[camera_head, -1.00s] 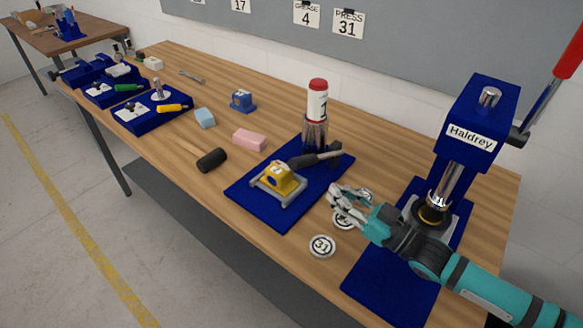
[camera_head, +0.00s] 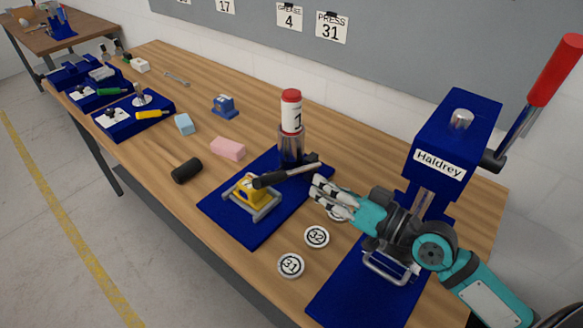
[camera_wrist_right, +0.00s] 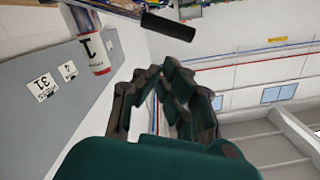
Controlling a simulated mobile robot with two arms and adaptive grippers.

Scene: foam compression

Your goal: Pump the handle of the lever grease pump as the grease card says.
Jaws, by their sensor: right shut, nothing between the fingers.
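The lever grease pump (camera_head: 291,146) stands upright on a blue mat (camera_head: 225,225), a grey cylinder under a white and red cartridge (camera_head: 291,112) marked 1. Its handle (camera_head: 272,179) has a black grip and slants down to the front left, over a yellow block (camera_head: 246,190) in a metal frame. The grip (camera_wrist_right: 168,26) and cartridge (camera_wrist_right: 92,45) show beyond the fingers in the right wrist view. The grease card (camera_head: 289,16) on the wall reads 4. My right gripper (camera_head: 317,187) is shut and empty, right of the handle and apart from it. My left gripper is out of view.
A blue Haldrey press (camera_head: 455,135) with a red-gripped lever (camera_head: 553,70) stands behind my right arm. Round discs marked 31 (camera_head: 291,265) and 32 (camera_head: 317,236) lie below my gripper. A press card (camera_head: 331,27) reads 31.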

